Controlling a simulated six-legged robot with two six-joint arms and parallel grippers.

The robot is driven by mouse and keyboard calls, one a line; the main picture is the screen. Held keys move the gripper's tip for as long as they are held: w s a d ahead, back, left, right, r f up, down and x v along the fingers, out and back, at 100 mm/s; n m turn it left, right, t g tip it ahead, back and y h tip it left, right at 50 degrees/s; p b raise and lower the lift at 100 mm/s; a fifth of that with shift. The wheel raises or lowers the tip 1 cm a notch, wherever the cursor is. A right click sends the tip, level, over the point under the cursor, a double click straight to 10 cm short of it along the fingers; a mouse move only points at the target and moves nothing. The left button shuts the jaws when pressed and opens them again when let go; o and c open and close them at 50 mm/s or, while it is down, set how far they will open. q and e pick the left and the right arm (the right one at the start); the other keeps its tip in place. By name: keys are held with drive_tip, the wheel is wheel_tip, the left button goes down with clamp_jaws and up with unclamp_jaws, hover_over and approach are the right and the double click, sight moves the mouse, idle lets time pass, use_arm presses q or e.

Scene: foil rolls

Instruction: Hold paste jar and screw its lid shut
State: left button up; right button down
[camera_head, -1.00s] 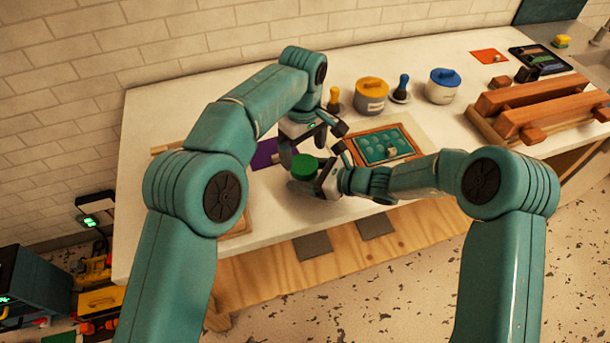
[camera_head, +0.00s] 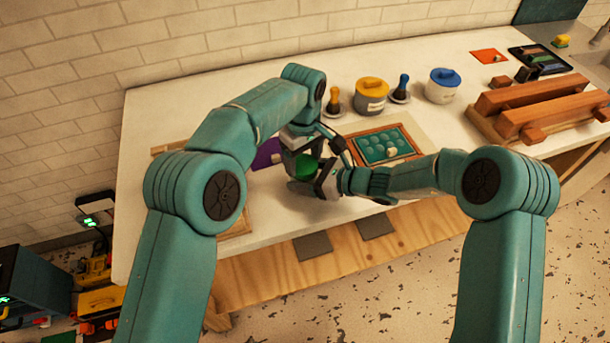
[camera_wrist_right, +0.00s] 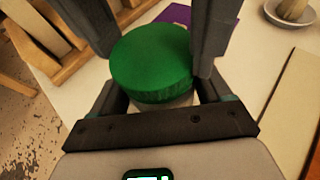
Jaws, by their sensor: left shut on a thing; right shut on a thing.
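The paste jar has a round green lid (camera_head: 307,167), seen between my two grippers over the front part of the table. In the right wrist view the lid (camera_wrist_right: 152,62) sits on top of the pale jar (camera_wrist_right: 178,100), of which only a small strip shows. My right gripper (camera_head: 318,184) is shut on the jar from the right, below the lid. My left gripper (camera_head: 306,158) is shut on the lid from above. Its dark fingers stand on both sides of the lid in the right wrist view. The thread is hidden, so I cannot tell how tight the lid is.
A framed teal tray (camera_head: 384,146) lies just right of the grippers. A yellow-lidded pot (camera_head: 371,97), a blue-lidded pot (camera_head: 442,88) and two stamp-like tools stand behind. A purple sheet (camera_head: 266,154) lies left of the grippers. Wooden blocks (camera_head: 550,110) fill the right side.

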use_arm(q)
drive_tip(key=m, duration=0.3)
drive_tip(key=shift+m, duration=0.4)
use_arm(e)
drive_tip(key=shift+d, duration=0.1)
use_arm(q)
drive_tip(key=m, duration=1.5)
drive_tip(key=shift+f, duration=0.1)
drive_tip(key=m, duration=1.7)
drive_tip(key=o, duration=1.2)
